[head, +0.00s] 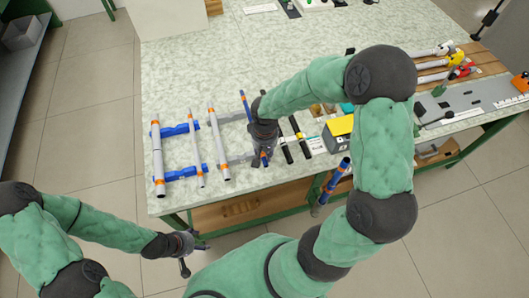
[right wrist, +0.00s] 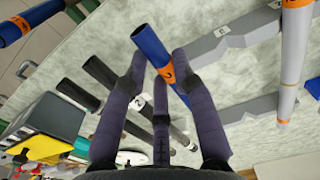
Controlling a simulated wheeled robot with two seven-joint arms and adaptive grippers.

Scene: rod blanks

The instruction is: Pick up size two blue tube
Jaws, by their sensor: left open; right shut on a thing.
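A blue tube (right wrist: 155,50) with an orange band lies between the fingers of my right gripper (right wrist: 160,85), which is shut on it. In the head view its far end (head: 245,104) sticks out beyond my right gripper (head: 263,140), which hides its middle. The number on its band is too small to read surely. I cannot tell whether it is clear of the grey holder (right wrist: 245,35) behind it. My left gripper (head: 190,246) is open and empty, low in front of the table. Another blue tube (head: 335,180) with orange bands stands tilted at the table's front edge.
Grey tubes (head: 157,160) with orange bands lie across blue and grey holders on the left of the table (head: 180,70). Black tubes (head: 283,147) and a yellow-topped box (head: 338,132) lie right of my right gripper.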

